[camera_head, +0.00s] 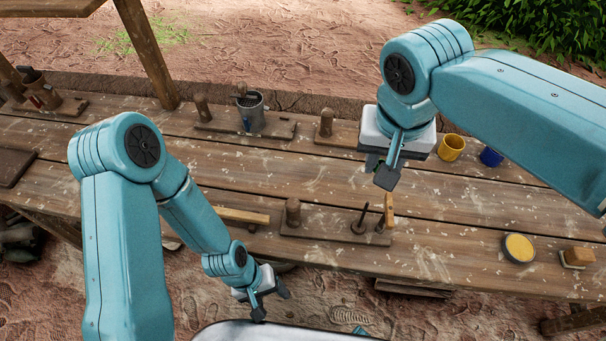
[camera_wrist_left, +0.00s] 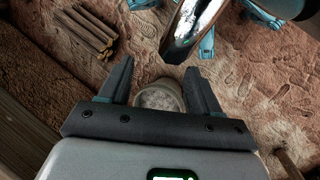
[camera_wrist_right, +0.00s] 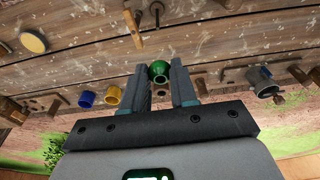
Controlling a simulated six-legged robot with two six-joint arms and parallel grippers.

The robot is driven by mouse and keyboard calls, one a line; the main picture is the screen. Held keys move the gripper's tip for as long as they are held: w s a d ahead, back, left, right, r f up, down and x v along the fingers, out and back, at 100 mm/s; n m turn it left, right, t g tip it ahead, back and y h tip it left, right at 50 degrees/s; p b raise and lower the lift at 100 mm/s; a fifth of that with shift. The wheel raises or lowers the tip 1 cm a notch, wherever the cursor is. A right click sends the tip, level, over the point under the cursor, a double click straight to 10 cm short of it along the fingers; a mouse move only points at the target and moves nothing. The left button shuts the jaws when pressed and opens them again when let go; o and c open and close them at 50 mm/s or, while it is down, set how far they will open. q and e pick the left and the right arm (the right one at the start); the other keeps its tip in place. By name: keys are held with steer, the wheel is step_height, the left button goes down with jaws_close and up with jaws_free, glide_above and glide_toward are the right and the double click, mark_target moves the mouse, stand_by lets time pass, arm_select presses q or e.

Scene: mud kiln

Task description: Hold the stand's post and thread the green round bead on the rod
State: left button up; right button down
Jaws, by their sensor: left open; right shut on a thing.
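A low wooden stand (camera_head: 325,228) lies along the table's near side, with a thick post (camera_head: 293,212) at its left end and a thin dark rod (camera_head: 360,218) upright toward its right. My right gripper (camera_head: 390,172) is above and right of the rod. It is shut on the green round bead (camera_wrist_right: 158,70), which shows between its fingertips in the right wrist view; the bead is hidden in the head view. My left gripper (camera_head: 270,302) is open and empty, beyond the table's near edge, below and left of the post. Its fingers stand apart in the left wrist view (camera_wrist_left: 160,78).
A yellow cup (camera_head: 451,147), a blue cup (camera_head: 490,157) and a yellow-filled bowl (camera_head: 518,248) are at the right. A grey pot (camera_head: 250,112) is at the back. Table left of the bowl is clear.

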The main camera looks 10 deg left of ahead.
arm_select(q)
step_height(320, 180, up, 5)
steer(key=d+n+g, duration=0.1)
steer(key=n+g, duration=0.1)
steer(key=n, duration=0.2)
step_height(320, 180, up, 23)
steer(key=n+t+y, duration=0.3)
steer(key=n+y, duration=0.1)
steer(key=n, duration=0.6)
glide_above(294, 212)
steer(key=w, duration=0.1)
steer(key=shift+w+a+f, duration=0.1)
steer(key=shift+w+a, duration=0.1)
steer(key=shift+w+f, duration=0.1)
steer(key=shift+f, duration=0.15)
step_height(294, 212, down, 11)
steer(key=shift+f, duration=0.15)
jaws_close()
